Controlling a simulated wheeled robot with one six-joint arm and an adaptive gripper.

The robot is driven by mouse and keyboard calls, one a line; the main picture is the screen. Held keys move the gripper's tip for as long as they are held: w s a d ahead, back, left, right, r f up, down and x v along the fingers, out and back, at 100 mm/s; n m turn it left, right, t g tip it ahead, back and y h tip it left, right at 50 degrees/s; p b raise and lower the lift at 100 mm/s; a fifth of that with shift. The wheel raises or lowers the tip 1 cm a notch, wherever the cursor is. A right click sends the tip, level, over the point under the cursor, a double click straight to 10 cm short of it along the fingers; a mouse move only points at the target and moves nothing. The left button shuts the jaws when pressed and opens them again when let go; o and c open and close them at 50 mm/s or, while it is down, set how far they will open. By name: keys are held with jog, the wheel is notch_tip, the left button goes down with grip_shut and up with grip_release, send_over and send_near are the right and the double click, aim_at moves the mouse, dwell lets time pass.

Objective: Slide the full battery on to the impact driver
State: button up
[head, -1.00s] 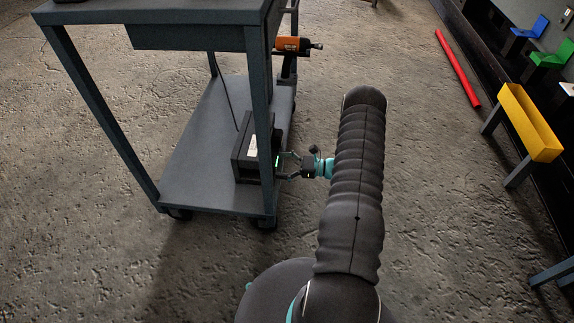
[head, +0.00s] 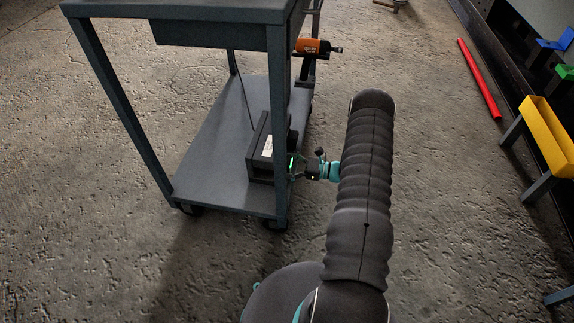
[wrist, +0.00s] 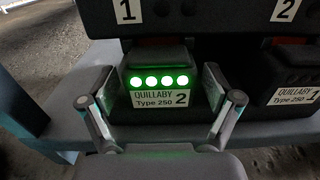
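The battery (wrist: 160,82) marked QUILLABY Type 250 2 sits in bay 1 of the black charger (wrist: 225,38), with its whole row of lights green. My gripper (wrist: 156,92) is open, one finger on each side of this battery, with small gaps showing. In the head view my gripper (head: 297,172) is at the near right side of the charger (head: 262,150), partly behind the cart's leg. A second battery (wrist: 295,85), marked 1, is in bay 2; its lights are not visible. The orange impact driver (head: 313,46) lies sideways on a holder at the cart's far side.
The charger stands on the lower shelf (head: 210,150) of a grey cart, under its upper shelf (head: 180,10). A cart leg (head: 281,130) stands close to my gripper. A yellow trough (head: 548,135) and red bar (head: 479,78) are at right. The floor between is clear.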

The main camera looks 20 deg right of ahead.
jog(key=c, duration=1.3)
jog(key=shift+s+d, duration=0.15)
jog(key=shift+d, duration=0.1)
jog(key=b+v, duration=0.1)
jog(key=v, duration=0.7)
jog(key=shift+s+b, duration=0.1)
jog(key=shift+b, duration=0.3)
dwell(0.3)
jog(key=shift+s, duration=0.1)
dwell(0.4)
